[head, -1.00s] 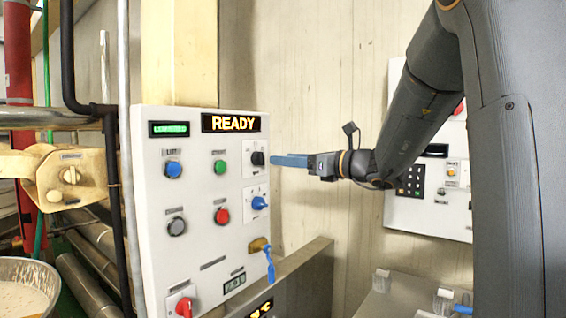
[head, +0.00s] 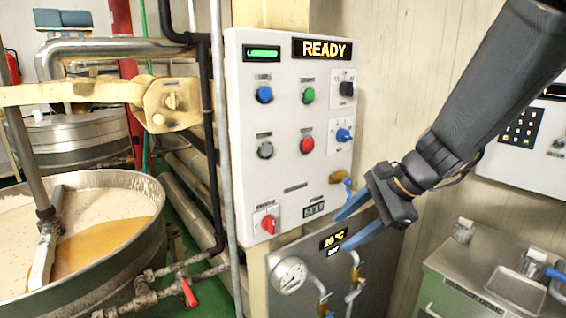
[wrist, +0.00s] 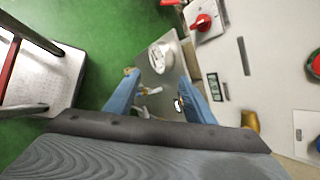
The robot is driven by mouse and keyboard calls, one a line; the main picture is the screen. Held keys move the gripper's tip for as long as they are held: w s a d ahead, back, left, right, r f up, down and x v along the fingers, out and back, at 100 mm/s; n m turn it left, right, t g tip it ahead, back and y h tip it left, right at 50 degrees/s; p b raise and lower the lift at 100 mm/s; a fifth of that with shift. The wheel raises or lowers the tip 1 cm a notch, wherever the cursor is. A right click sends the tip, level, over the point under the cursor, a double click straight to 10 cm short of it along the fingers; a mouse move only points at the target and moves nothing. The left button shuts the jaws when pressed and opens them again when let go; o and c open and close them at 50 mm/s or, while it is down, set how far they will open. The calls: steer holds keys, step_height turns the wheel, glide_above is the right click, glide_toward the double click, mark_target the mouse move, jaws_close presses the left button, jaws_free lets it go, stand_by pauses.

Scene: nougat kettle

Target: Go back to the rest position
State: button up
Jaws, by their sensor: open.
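My gripper (head: 357,226) has two blue fingers spread apart with nothing between them. In the head view it hangs at the lower right of the white control panel (head: 290,186), pointing down and left in front of the grey lower cabinet. In the wrist view my gripper (wrist: 157,97) shows its open fingers over a round gauge (wrist: 160,58) and valve fittings. The panel display (head: 323,49) reads READY, and a smaller green display (head: 263,53) sits beside it. The blue key with its brass lock (head: 342,178) is just above my fingers; I cannot tell if they touch.
A large kettle (head: 152,240) with a paddle and creamy mix stands at the left. Pipes and a red valve handle (head: 188,292) lie between it and the panel. A steel counter (head: 445,268) with trays is at the lower right. Green floor shows in the wrist view.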

steer(key=s+d+f+n+g+h, duration=0.1)
steer(key=s+d+f+n+h, duration=0.1)
steer(key=s+f+n, duration=0.3)
steer(key=s+d+f+n+g+h, duration=0.1)
steer(key=s+f+n+h, duration=0.3)
steer(key=n, duration=0.6)
steer(key=s+d+f, duration=0.1)
steer(key=s+f, duration=0.1)
steer(key=s, duration=0.1)
steer(key=shift+s+d+g, duration=0.3)
steer(key=shift+s+d, duration=0.05)
steer(key=shift+s, duration=0.05)
